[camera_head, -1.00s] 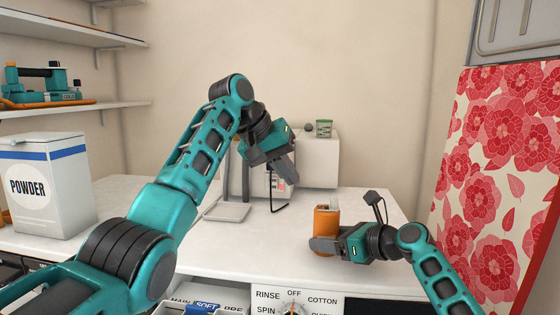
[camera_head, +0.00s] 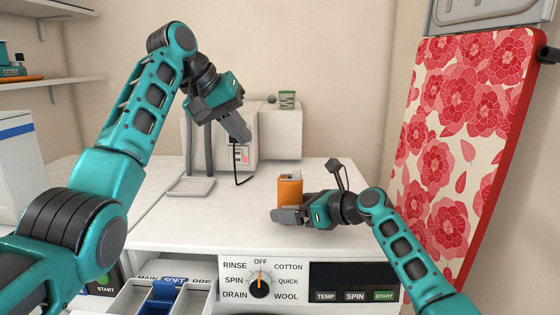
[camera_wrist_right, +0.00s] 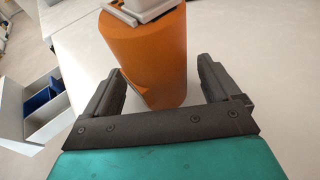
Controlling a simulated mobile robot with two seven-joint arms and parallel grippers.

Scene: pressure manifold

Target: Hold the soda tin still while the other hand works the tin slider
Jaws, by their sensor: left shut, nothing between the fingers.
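The orange soda tin (camera_head: 290,190) stands on the white worktop, with a pale piece (camera_head: 291,172) on its top, likely the tin slider. In the right wrist view the tin (camera_wrist_right: 150,50) reaches between the fingers of my right gripper (camera_wrist_right: 165,92). These fingers are spread wide, with a clear gap on the tin's right side; whether the left finger touches it I cannot tell. In the head view my right gripper (camera_head: 288,216) is low at the tin's front. My left gripper (camera_head: 238,130) is shut and empty, raised to the left of the tin and well above the worktop.
A washer panel (camera_head: 260,281) and open drawer (camera_head: 135,298) are in front. A floral ironing board (camera_head: 460,140) stands at right.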

